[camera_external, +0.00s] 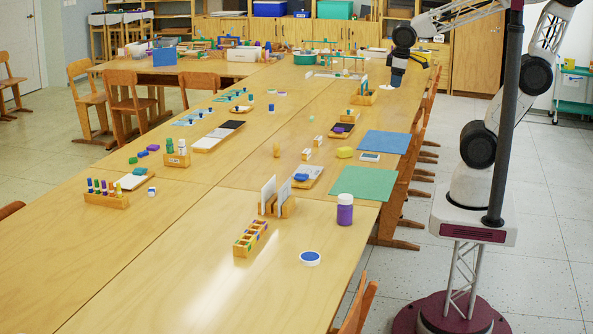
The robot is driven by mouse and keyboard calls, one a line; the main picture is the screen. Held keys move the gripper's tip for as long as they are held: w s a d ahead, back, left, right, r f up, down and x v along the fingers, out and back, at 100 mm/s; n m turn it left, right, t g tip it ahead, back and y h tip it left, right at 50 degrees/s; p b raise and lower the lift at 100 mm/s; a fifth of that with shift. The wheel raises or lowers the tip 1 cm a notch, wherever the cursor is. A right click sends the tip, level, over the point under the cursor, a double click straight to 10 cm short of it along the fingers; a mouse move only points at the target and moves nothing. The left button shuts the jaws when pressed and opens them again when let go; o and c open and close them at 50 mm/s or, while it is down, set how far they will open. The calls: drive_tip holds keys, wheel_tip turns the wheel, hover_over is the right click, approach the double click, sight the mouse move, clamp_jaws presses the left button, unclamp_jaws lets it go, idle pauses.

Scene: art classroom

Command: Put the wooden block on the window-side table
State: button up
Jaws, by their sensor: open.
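My gripper (396,83) points down over the far right part of the long tables, close above a small white round item (387,87). Its fingers are small and dark here, and I see nothing held between them. I cannot tell which is the task's wooden block. Two table rows stand side by side, the left one (60,262) and the right one (215,290). No window shows, so I cannot tell which is window-side.
A purple jar (345,210), card holder (287,207) and paint rack (251,239) stand on the near right table. Green (364,183) and blue (385,142) sheets lie along its right edge. Chairs (392,197) line that side. The near left tabletop is clear.

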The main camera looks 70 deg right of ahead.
drive_tip(key=shift+m+t+y, duration=0.4)
drive_tip(key=shift+m+y, duration=0.2)
drive_tip(key=shift+m, duration=0.2)
drive_tip(key=shift+s+a+r, duration=0.1)
drive_tip(key=shift+s+a, duration=0.1)
drive_tip(key=shift+s, duration=0.5)
drive_tip(key=shift+s+a+r, duration=0.1)
drive_tip(key=shift+s+a, duration=0.15)
drive_tip(key=shift+s, duration=0.4)
drive_tip(key=shift+s+a, duration=0.2)
drive_tip(key=shift+s, duration=0.5)
